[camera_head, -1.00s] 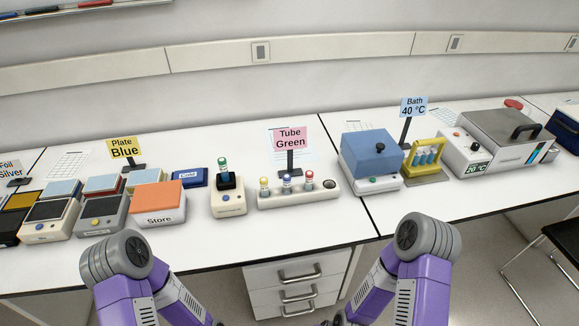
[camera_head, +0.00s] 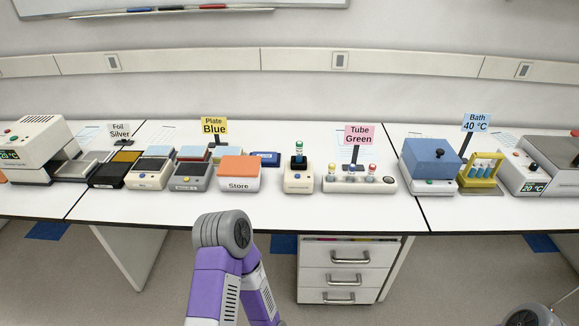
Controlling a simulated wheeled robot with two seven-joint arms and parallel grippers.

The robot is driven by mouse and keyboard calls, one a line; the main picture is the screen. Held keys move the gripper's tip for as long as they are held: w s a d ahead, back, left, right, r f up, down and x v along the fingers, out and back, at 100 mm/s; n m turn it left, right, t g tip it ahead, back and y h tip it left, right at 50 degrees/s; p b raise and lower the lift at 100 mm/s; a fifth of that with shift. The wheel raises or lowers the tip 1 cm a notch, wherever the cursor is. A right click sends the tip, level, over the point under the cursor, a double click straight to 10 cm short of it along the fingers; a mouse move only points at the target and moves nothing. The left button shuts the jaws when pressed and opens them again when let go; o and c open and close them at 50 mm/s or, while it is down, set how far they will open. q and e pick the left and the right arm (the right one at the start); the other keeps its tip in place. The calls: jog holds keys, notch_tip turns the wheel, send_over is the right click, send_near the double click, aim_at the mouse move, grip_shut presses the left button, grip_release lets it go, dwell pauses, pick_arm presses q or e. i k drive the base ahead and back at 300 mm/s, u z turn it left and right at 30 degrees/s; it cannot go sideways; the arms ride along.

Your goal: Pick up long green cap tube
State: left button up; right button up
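A tube with a green cap (camera_head: 299,149) stands upright in the black top of a small cream device (camera_head: 298,179) on the bench. To its right, a long cream rack (camera_head: 385,186) holds several shorter tubes with yellow, blue and red caps, behind which stands the pink "Tube Green" sign (camera_head: 359,135). My purple and grey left arm is in front of the bench, below and left of the green cap tube. Part of my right arm shows at the bottom right corner. Neither gripper is in view.
An orange-topped "Store" box (camera_head: 238,174) stands left of the cream device. Farther left are several small devices and the "Plate Blue" sign (camera_head: 214,126). A blue-lidded bath (camera_head: 431,160) and a yellow tube rack (camera_head: 481,170) are at right. The front bench strip is clear.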

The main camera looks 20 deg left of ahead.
aim_at(299, 152)
jog(key=u, duration=0.8)
jog(key=i, duration=0.25)
jog(key=z, duration=0.1)
